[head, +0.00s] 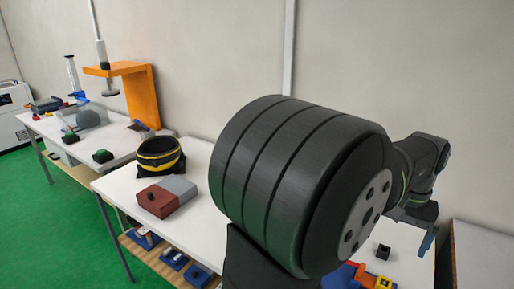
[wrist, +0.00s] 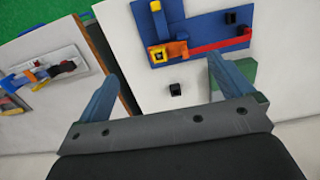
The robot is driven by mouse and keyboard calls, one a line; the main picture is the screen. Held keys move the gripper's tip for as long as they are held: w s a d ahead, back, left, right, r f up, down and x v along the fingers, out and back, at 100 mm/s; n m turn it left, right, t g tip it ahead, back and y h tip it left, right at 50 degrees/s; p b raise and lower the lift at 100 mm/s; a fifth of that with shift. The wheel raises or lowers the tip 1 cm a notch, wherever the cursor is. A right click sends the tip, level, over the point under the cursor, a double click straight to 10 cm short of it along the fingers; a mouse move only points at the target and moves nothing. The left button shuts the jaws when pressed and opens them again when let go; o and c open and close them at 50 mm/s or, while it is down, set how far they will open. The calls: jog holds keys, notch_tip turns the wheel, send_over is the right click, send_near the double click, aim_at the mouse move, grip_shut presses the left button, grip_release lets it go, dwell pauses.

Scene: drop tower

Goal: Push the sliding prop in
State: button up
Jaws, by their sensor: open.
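In the wrist view, a blue board (wrist: 190,22) lies on the white table with a red bar (wrist: 222,45) along its near side. I cannot tell for sure which part is the sliding prop. My gripper (wrist: 162,72) is open and empty, its two blue-grey fingers spread wide.
A small black block (wrist: 175,89) lies on the white table between my fingers in the picture. In the head view, a black and yellow ring (head: 160,150), a red-brown and grey block (head: 158,200) and an orange stand (head: 140,95) are to the left.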

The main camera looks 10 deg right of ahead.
jog(key=shift+s+a+f, duration=0.2)
jog(key=shift+f, duration=0.05)
jog(key=c, duration=0.3)
jog(key=shift+t+h, duration=0.3)
jog(key=s+a+f, duration=0.1)
jog(key=f, duration=0.1)
jog(key=s+a+f, duration=0.2)
jog(key=shift+s+a+f, duration=0.2)
jog(key=shift+s+f, duration=0.05)
jog(key=c, duration=0.8)
notch_tip(320, 180, down, 18)
jog(key=shift+r, duration=0.2)
grip_shut()
